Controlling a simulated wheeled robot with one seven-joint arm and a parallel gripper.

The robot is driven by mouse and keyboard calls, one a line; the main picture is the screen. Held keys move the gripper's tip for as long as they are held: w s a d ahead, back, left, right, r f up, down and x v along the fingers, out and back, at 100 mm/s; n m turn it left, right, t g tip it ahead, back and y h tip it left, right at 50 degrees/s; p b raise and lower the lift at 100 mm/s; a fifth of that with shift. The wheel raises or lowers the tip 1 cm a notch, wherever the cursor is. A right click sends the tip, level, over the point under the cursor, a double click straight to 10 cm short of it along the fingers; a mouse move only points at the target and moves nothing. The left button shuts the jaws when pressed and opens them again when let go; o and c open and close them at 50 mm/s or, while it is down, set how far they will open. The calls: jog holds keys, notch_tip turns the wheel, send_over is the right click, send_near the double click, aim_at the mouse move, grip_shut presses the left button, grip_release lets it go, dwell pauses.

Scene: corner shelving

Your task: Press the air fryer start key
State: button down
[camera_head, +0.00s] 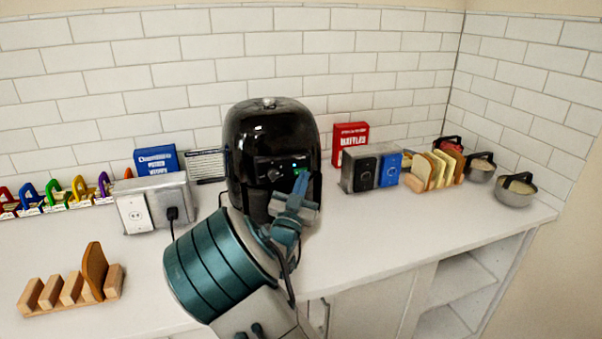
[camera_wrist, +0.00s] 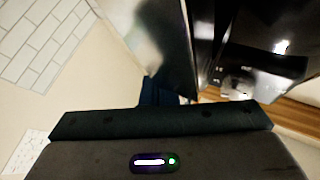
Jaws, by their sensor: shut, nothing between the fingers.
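The black, glossy air fryer (camera_head: 270,125) stands on the counter against the tiled wall. Its front control panel (camera_head: 268,168) has a round knob and a small green light at the right. My gripper (camera_head: 302,180) is shut and empty, its tip pointing up in front of the right part of the panel, by the green light. I cannot tell whether it touches. The start key cannot be told apart; the fingers may hide it. In the wrist view, a glossy black surface with a silvery knob, seemingly the air fryer (camera_wrist: 260,50), fills the upper right.
A silver outlet box (camera_head: 152,205) with a plugged cord stands left of the fryer. A metal box (camera_head: 366,172), a red box (camera_head: 350,140), bread slices (camera_head: 440,170) and bowls (camera_head: 515,191) stand right. A wooden rack (camera_head: 70,290) is front left. The front right counter is clear.

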jog(key=shift+w, duration=0.3)
jog(key=shift+s+b, duration=0.1)
jog(key=shift+b, duration=0.2)
jog(key=shift+s+d+b, duration=0.15)
jog(key=shift+s+b, duration=0.15)
jog(key=shift+s, duration=0.35)
jog(key=shift+s+d+b, duration=0.15)
jog(key=shift+s+d, duration=0.1)
jog(key=shift+s, duration=0.55)
jog(key=shift+s+d+b, duration=0.15)
jog(key=shift+s+d, duration=0.1)
jog(key=shift+s, duration=0.55)
jog(key=shift+s+d+b, duration=0.15)
jog(key=shift+s+d, duration=0.1)
jog(key=shift+s, duration=0.55)
